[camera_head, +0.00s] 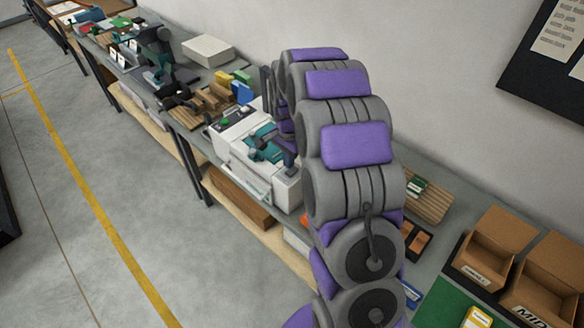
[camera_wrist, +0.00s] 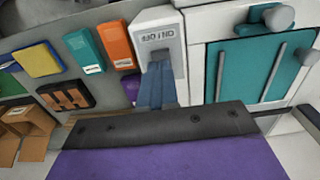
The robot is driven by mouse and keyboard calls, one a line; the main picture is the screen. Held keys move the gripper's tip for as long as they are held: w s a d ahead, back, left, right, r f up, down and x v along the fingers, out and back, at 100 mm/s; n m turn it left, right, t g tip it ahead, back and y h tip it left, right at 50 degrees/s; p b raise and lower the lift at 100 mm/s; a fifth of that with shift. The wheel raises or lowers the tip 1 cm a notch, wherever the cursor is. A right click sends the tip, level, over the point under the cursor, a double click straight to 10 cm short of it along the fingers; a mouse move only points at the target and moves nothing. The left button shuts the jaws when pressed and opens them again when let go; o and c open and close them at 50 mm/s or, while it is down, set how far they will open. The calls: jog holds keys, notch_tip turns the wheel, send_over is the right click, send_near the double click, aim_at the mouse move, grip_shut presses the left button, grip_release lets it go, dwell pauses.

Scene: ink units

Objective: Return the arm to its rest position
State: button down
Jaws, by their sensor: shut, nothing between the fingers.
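My purple and grey arm stands raised over the workbench and fills the middle of the head view. My gripper (camera_wrist: 158,70) shows in the wrist view as narrow blue-grey fingers, shut with nothing between them. The fingertips are in front of a light box marked ON/OFF (camera_wrist: 158,36) on the white machine (camera_head: 225,148). I cannot tell whether they touch it. The machine's teal panel (camera_wrist: 245,72) is to their right. In the head view my gripper is hidden behind the arm.
Cardboard boxes (camera_head: 495,245) stand on the bench at right. A yellow item (camera_wrist: 38,60), a teal item (camera_wrist: 84,50) and an orange item (camera_wrist: 117,45) lie left of the fingers. Wooden pieces (camera_head: 205,100) and tools crowd the far bench. The floor at left is clear.

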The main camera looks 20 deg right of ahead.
jog(key=shift+r+p, duration=0.3)
jog(key=shift+r, duration=1.15)
jog(key=shift+w, duration=0.1)
jog(key=shift+s+a+r, duration=0.1)
jog(key=shift+s+r, duration=0.05)
jog(key=shift+s, duration=0.05)
jog(key=s+a+r+n+b, duration=0.1)
jog(key=s+a+r+n, duration=0.25)
jog(key=s, duration=0.45)
jog(key=s+a+r+n+b, duration=0.1)
jog(key=s+a+r+n, duration=0.25)
jog(key=s, duration=0.35)
jog(key=s+a+n+g+b, duration=0.1)
jog(key=s+a+n, duration=0.1)
jog(key=s, duration=0.9)
jog(key=s+a+n+b, duration=0.1)
jog(key=s+n, duration=0.3)
jog(key=s, duration=0.7)
jog(key=shift+a+g, duration=0.4)
jog(key=shift+a, duration=0.05)
